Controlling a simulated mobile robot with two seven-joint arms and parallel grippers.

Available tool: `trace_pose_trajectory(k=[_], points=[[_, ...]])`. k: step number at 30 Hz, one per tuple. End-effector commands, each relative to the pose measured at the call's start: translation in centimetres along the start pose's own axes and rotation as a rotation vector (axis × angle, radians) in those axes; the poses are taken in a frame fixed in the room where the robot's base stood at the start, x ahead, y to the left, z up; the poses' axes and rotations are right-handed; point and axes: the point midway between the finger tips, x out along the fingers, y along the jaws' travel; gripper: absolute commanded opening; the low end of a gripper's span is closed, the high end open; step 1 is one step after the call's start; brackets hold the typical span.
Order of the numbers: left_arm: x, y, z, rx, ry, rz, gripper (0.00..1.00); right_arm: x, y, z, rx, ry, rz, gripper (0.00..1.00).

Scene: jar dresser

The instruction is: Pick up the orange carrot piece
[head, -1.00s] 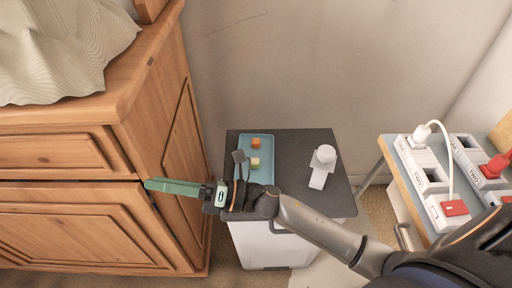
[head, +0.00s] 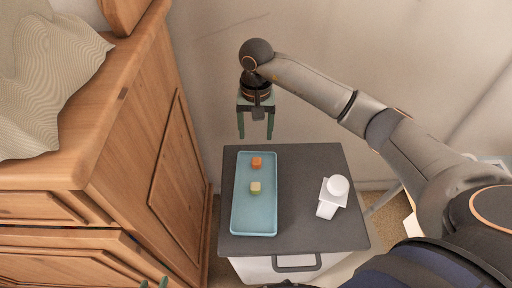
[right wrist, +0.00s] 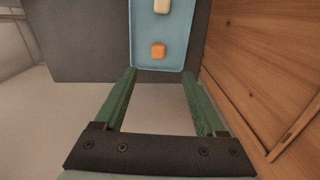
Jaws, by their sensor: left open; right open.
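The orange carrot piece (head: 256,162) is a small cube in the far part of a blue tray (head: 240,215). It also shows in the right wrist view (right wrist: 158,50), near the tray's end. My right gripper (head: 256,136) is open and empty, at the far side of the tray with its fingers pointing toward it. In the right wrist view my right gripper (right wrist: 158,74) has its fingers spread wide, with the carrot piece ahead between their lines, apart from both.
A pale yellow cube (head: 255,188) sits in the tray near the carrot piece. A white object with a round top (head: 337,187) stands right of the tray on the dark cabinet top (head: 300,225). A wooden dresser (head: 150,130) stands close on the left.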

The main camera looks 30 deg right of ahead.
Motion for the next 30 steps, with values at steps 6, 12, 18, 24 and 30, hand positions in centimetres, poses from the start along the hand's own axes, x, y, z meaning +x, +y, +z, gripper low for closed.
trace_pose_trajectory(k=[6, 12, 18, 24, 30], points=[[0.1, 0.1, 0.1, -0.004, 0.000, 0.001, 0.50, 1.4, 0.2, -0.1, -0.003, 0.003, 0.011, 0.72], [0.2, 0.1, 0.7, -0.004, -0.006, 0.001, 0.50, 5.1, 0.2, 0.0, -0.002, 0.001, 0.009, 0.72], [0.3, 0.0, 0.7, -0.002, -0.005, 0.000, 0.50, 7.1, 0.2, -0.1, -0.003, 0.005, 0.007, 0.72], [0.3, -0.1, 0.8, 0.001, -0.005, 0.000, 0.50, 9.3, 0.3, 0.3, -0.003, 0.000, 0.007, 0.72], [0.5, -0.1, 1.0, 0.001, -0.005, -0.001, 0.50, 12.0, 0.4, 0.4, -0.001, 0.003, 0.006, 0.72]])
